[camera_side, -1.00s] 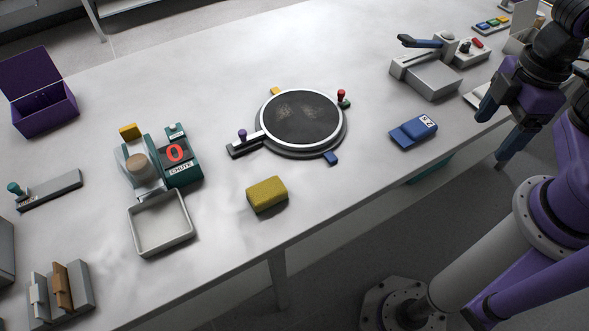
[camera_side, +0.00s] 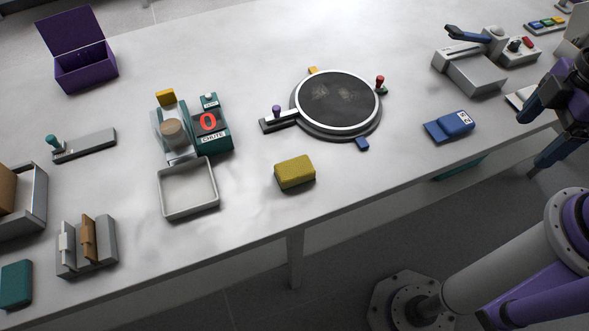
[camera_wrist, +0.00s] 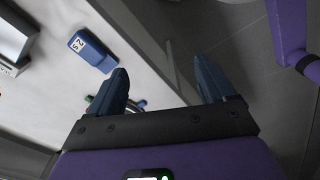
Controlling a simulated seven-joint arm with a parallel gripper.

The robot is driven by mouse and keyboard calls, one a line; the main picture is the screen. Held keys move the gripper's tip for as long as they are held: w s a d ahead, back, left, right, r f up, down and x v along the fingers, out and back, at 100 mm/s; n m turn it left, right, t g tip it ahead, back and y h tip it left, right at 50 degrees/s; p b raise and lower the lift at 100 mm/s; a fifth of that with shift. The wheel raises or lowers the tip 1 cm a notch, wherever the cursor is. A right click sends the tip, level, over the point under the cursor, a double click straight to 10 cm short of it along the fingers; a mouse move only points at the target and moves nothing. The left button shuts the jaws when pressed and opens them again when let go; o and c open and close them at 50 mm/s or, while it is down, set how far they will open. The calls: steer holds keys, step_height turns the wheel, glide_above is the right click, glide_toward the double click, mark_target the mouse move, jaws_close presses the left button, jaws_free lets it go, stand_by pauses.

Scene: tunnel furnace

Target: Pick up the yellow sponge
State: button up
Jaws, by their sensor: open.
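The yellow sponge (camera_side: 295,172) lies on the white table near its front edge, in the middle of the side view. It is right of a shallow grey tray and below the round dark plate. My gripper (camera_side: 543,135) is at the right edge of the side view, far from the sponge and empty. In the wrist view my gripper (camera_wrist: 165,84) shows two blue fingers spread apart with nothing between them. The sponge is not visible in the wrist view.
A grey tray (camera_side: 188,190) and a teal counter box (camera_side: 212,132) stand left of the sponge. Bare table surrounds the sponge.

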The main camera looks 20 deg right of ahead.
steer(key=m, duration=3.1)
glide_above(295, 168)
step_height(295, 168, down, 18)
steer(key=shift+r, duration=0.1)
steer(key=shift+c, duration=0.3)
steer(key=c, duration=1)
steer(key=shift+c, duration=0.2)
